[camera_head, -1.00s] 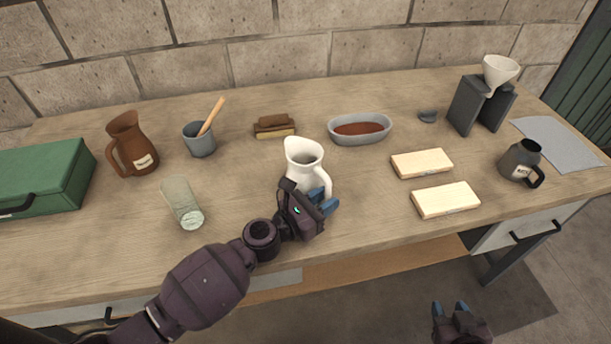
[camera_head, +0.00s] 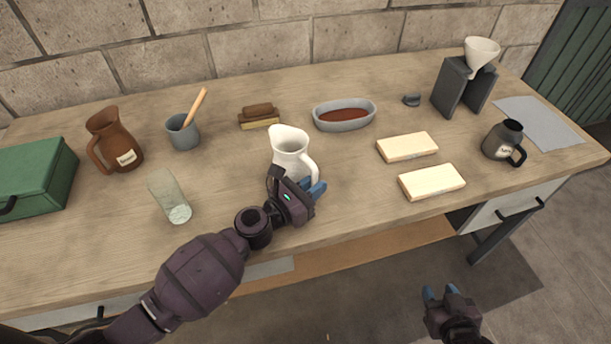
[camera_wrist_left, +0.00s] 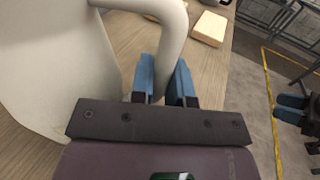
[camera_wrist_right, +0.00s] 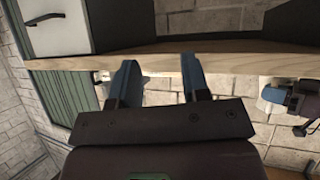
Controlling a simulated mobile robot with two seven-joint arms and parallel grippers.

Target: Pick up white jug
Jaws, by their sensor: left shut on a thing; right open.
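The white jug (camera_head: 289,149) stands upright near the middle of the table, its handle towards the right and front. My left gripper (camera_head: 314,190) is at the handle. In the left wrist view the jug (camera_wrist_left: 50,65) fills the left side, and the blue fingers of my left gripper (camera_wrist_left: 168,85) are shut on the lower part of its handle. Whether the jug's base touches the table is hard to tell, as my gripper hides part of it. My right gripper (camera_head: 446,293) is open and empty in front of the table, below its top; its spread fingers (camera_wrist_right: 160,80) show in the right wrist view.
Left of the jug are a glass (camera_head: 169,196), a grey cup (camera_head: 183,133) with a wooden stick, and a brown jug (camera_head: 117,140). A grey dish (camera_head: 344,115) is behind. Two pale blocks (camera_head: 407,147) and a dark mug (camera_head: 502,142) are to the right.

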